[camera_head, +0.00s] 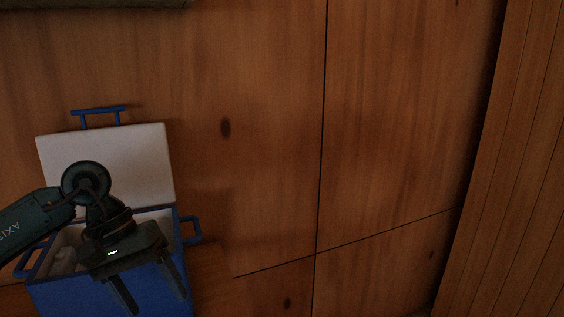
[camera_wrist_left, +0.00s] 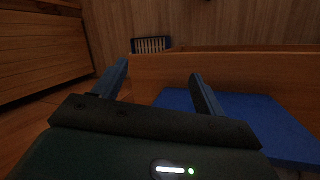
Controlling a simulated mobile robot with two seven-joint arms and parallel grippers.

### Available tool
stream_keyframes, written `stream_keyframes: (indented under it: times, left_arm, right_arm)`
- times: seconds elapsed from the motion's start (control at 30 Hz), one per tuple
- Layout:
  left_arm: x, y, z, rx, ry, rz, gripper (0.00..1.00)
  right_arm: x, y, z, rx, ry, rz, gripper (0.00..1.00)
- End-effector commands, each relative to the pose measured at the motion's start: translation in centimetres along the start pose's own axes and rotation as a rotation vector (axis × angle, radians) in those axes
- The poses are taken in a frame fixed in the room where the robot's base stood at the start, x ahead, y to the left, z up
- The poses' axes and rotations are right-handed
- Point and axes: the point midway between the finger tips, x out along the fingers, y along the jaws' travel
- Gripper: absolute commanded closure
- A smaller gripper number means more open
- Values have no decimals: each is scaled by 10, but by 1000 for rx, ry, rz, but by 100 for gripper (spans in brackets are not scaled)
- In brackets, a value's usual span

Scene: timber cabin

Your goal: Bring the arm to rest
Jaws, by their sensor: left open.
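My left arm comes in from the left in the head view. Its gripper (camera_head: 150,291) hangs in front of a blue cooler box (camera_head: 62,297) with the fingers spread and nothing between them. In the left wrist view the two fingers of the gripper (camera_wrist_left: 160,85) also stand apart and empty. My right gripper is in neither view.
The cooler's white-lined lid (camera_head: 140,160) stands open, and a pale item (camera_head: 63,258) lies inside. Side handles stick out from the box. A timber wall (camera_head: 270,130) is behind it. A blue panel (camera_wrist_left: 250,115) lies below the fingers in the left wrist view.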

Motion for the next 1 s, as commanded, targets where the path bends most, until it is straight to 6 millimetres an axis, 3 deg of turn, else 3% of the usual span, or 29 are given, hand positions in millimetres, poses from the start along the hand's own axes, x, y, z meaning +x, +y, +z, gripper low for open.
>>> stream_keyframes:
  times: [0.1,0.2,0.3,0.4,0.53,0.67,0.7,0.77,0.87,1.0]
  left_arm:
    - [41,52,21,-156,-162,234,29]
    - [63,101,44,-374,-366,459,29]
    - [70,146,62,-665,-634,671,29]
    - [65,176,66,-996,-947,838,29]
    - [60,188,49,-1468,-1411,983,29]
    - [75,166,18,-1949,-1938,1041,29]
    - [86,153,9,2080,2101,-1032,29]
    - [108,129,-1,1862,1938,-827,29]
    - [158,80,-3,1474,1651,-539,29]
    - [227,22,25,1010,1316,-284,29]
  right_arm:
    - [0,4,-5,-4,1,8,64]
    - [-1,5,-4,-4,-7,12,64]
    - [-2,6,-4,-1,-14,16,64]
    - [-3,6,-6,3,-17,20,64]
    - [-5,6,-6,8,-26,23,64]
    - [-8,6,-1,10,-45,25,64]
    - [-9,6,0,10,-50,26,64]
    - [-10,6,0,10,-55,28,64]
    - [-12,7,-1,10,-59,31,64]
    - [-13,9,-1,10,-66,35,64]
